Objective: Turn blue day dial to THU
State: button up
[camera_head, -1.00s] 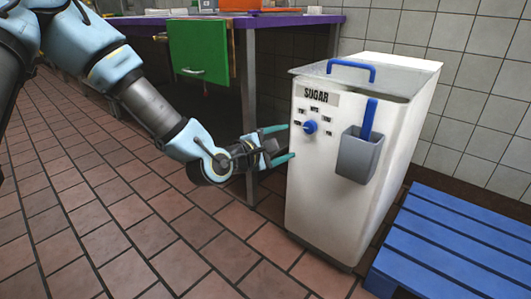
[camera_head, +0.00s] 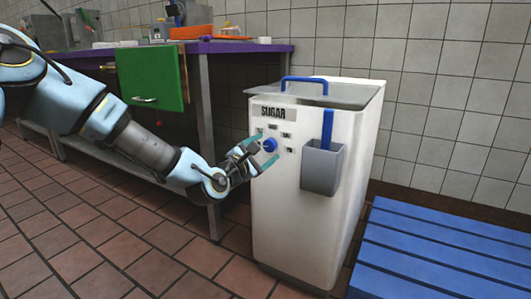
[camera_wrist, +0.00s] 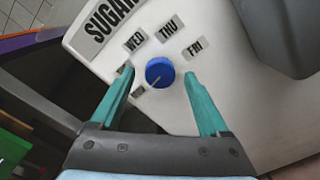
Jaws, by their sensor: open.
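The blue day dial (camera_head: 270,145) is a round knob on the front of the white SUGAR bin (camera_head: 300,210). In the wrist view the dial (camera_wrist: 160,70) has a pale pointer line towards the lower left, away from the THU label (camera_wrist: 167,28). WED (camera_wrist: 134,41) is left of THU and FRI (camera_wrist: 195,48) is right of it. Other labels at the lower left are small or partly hidden by a finger. My gripper (camera_head: 260,152) is open at the bin's front. In the wrist view its teal fingertips (camera_wrist: 158,75) lie either side of the dial, with visible gaps.
A grey holder (camera_head: 321,168) with a blue handle hangs right of the dial. The bin's lid has a blue handle (camera_head: 303,80). A purple-topped table (camera_head: 250,48) with a green door (camera_head: 152,75) stands left, and a blue pallet (camera_head: 440,250) lies right.

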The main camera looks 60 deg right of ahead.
jog(key=shift+d, duration=0.4)
grip_shut()
dwell(0.4)
